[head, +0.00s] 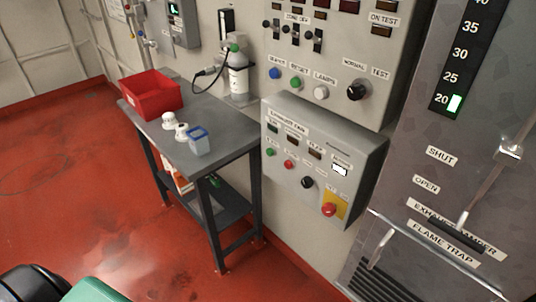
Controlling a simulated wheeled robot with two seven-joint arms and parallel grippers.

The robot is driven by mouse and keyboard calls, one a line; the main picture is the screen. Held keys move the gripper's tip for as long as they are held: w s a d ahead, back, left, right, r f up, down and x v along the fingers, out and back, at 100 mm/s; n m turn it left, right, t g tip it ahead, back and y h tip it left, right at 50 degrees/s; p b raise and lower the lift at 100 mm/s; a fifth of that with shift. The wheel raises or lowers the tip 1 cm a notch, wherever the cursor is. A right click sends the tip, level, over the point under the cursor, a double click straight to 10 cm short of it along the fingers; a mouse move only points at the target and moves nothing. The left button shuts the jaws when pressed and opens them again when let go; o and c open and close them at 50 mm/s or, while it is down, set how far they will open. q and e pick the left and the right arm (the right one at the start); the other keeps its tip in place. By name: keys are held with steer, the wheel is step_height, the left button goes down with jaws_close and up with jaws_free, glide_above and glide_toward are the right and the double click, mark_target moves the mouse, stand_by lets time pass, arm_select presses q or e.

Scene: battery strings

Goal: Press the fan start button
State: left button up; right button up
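The exhaust fan box (352,160) is a grey panel on the wall, right of the table. A small green button (270,152) sits at the left of its lower row, with a label above it too small to read surely. A red button (288,164) is right of the green one. Further right are a black knob (307,183) and a red mushroom button (328,210) on a yellow plate. Neither gripper is in view. Nothing covers the green button.
A grey table (228,140) holds a red bin (151,93), white items and a small blue container (198,140). A larger panel (400,45) is above the fan box. A metal cabinet with levers (480,190) stands at right. Red floor (110,220) is open at left.

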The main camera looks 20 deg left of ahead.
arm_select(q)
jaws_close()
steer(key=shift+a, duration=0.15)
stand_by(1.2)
